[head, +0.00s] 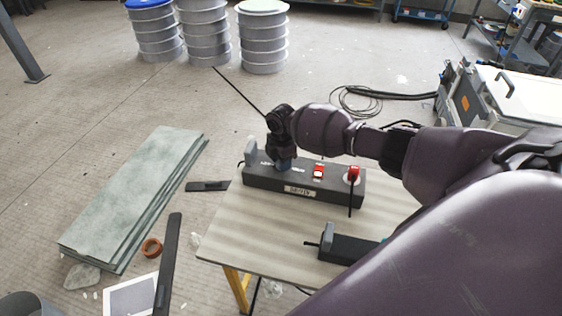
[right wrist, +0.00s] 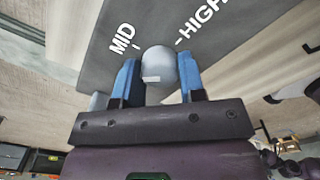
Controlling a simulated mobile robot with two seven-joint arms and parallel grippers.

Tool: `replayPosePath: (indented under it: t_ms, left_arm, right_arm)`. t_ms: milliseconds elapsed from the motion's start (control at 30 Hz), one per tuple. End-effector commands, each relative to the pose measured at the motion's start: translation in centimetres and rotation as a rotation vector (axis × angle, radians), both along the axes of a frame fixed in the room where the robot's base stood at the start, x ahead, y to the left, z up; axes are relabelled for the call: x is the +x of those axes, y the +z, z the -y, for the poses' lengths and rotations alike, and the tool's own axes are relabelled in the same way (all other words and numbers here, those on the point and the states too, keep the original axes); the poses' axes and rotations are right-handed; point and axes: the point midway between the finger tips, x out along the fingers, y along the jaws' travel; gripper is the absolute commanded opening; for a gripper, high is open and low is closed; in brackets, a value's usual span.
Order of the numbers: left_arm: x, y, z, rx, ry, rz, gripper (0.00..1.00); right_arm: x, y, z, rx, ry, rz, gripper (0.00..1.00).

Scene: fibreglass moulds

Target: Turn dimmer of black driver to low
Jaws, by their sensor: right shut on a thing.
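The black driver (head: 335,187) is a long dark box on the small table, with a label on its front. My right gripper (head: 284,164) comes down on its top, left of the red switch, and hides the dimmer there. In the right wrist view, my right gripper's blue fingers (right wrist: 158,82) are shut on the round grey dimmer knob (right wrist: 158,62). The knob has a small pale mark; its setting is not clear. The printed words MID and HIGH show beyond the knob; no LOW label is readable. My left gripper is not in view.
A red switch (head: 318,170) and a red-topped part (head: 353,174) sit on the driver's top. A second dark box (head: 345,246) lies on the table (head: 240,222) near its front. Stacked greenish sheets (head: 135,190) lie on the floor at left; drums stand behind.

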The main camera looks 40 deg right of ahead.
Motion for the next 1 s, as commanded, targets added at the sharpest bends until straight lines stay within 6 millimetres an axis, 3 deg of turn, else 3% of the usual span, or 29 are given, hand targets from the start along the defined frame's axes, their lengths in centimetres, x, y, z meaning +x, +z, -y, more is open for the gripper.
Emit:
replayPosePath:
  t_ms: [600, 1000]
  left_arm:
    - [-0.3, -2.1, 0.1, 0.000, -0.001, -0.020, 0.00]
    - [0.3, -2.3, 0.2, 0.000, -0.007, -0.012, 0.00]
  right_arm:
    - [0.1, -0.1, 0.0, -0.001, 0.571, 0.001, 0.13]
    - [0.1, 0.0, 0.0, -0.001, 0.801, 0.001, 0.13]
